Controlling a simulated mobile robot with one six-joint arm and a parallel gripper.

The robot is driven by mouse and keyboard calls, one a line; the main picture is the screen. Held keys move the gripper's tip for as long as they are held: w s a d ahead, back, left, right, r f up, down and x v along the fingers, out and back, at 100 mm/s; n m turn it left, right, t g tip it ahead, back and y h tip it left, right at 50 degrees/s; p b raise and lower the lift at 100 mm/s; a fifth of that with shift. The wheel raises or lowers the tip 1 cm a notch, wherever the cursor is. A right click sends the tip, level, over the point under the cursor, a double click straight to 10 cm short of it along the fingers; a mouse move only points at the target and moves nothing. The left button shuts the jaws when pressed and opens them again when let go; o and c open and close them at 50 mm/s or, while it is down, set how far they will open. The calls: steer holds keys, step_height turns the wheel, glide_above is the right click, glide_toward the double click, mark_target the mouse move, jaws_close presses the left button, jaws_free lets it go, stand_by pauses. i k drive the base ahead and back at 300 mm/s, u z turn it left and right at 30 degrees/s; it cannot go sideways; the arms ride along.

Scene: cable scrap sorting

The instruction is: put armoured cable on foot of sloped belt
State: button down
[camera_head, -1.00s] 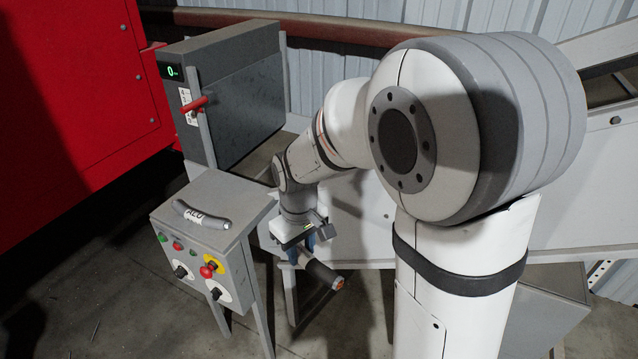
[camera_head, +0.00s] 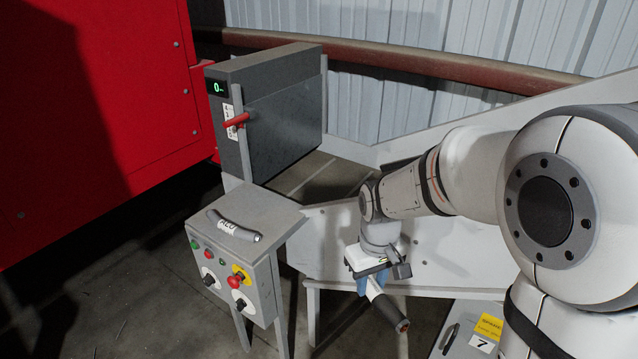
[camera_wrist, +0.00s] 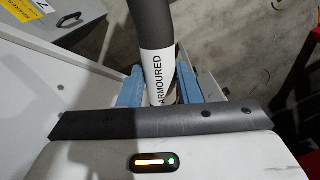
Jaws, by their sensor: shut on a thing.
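The armoured cable (camera_head: 391,313) is a dark grey piece with a white band. In the wrist view the cable (camera_wrist: 155,25) shows the word ARMOURED on its band. My gripper (camera_head: 371,283) is shut on it; in the wrist view the blue fingers of my gripper (camera_wrist: 160,88) press on both sides of the band. The cable tilts downward in front of the belt's side wall, outside the belt. The sloped belt (camera_head: 335,178) shows a dark strip of its low end between pale side walls, beside the grey cabinet. Its upper part is hidden by my arm.
A grey control stand (camera_head: 262,285) carries a cable piece marked ALU (camera_head: 235,226) on its sloped top. The grey cabinet (camera_head: 285,105) with a red handle stands behind it. A red machine (camera_head: 90,120) fills the left. A grey lid labelled 7 (camera_head: 465,335) lies at lower right.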

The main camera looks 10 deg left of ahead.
mark_target(345, 193)
steer(key=u, duration=0.05)
steer(key=i, duration=0.55)
steer(key=u, duration=0.15)
steer(key=k, duration=0.75)
steer(key=u, duration=0.25)
steer(key=i, duration=1.2)
steer(key=z, duration=0.05)
